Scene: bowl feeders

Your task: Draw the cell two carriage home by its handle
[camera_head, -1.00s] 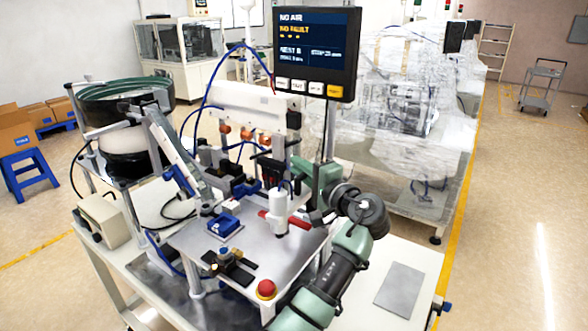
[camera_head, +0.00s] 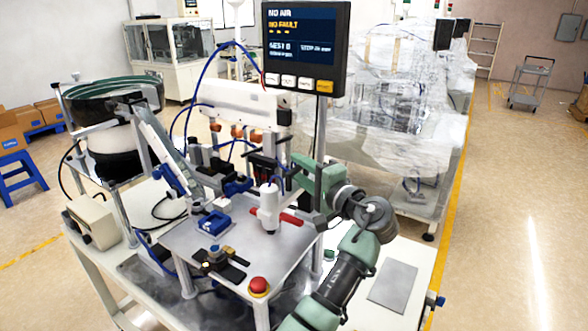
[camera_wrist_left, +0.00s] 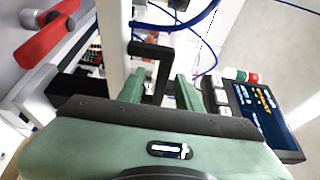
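My left gripper (camera_head: 297,170) is at the upright tooling behind the metal plate, at the end of my green arm. The left wrist view shows its two green fingers (camera_wrist_left: 161,80) spread apart. A black angled handle (camera_wrist_left: 150,49) stands between them, with a gap visible on both sides, so the fingers do not appear closed on it. In the head view black tooling with red parts (camera_head: 264,165) is just left of the gripper; I cannot tell which part is the carriage. My right gripper is not in view.
A white cylinder (camera_head: 268,210) and a red bar (camera_head: 291,218) are in front of the gripper. A monitor (camera_head: 305,45) reading NO AIR and NO FAULT hangs above.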

